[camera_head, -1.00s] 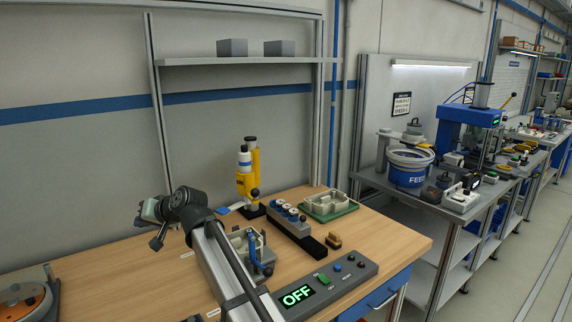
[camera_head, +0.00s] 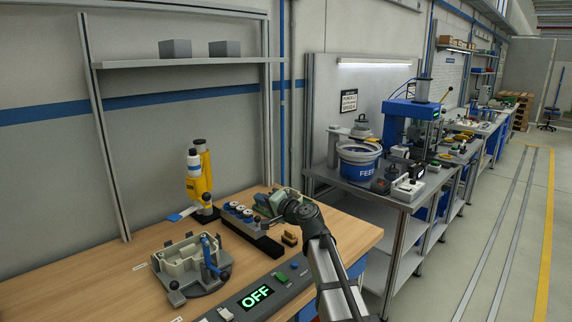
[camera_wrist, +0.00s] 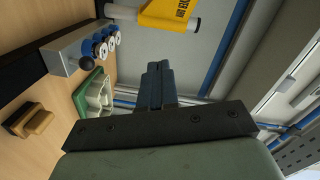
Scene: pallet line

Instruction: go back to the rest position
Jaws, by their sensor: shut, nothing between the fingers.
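My gripper (camera_head: 271,203) is above the right part of the wooden bench, in front of the green tray in the head view. In the wrist view the two dark fingers (camera_wrist: 158,84) are together with nothing between them. The arm hides much of the bench's right end in the head view. The wrist view shows the green tray (camera_wrist: 83,92) with a pale part on it, left of the fingers.
A fixture with a blue clamp (camera_head: 210,258) holds a pale housing. A grey block with blue-and-white rollers (camera_head: 238,212), a yellow tool (camera_head: 205,172), a brown brush (camera_head: 290,238) and an OFF control box (camera_head: 257,297) stand nearby. The bench's left part (camera_head: 110,275) is clear.

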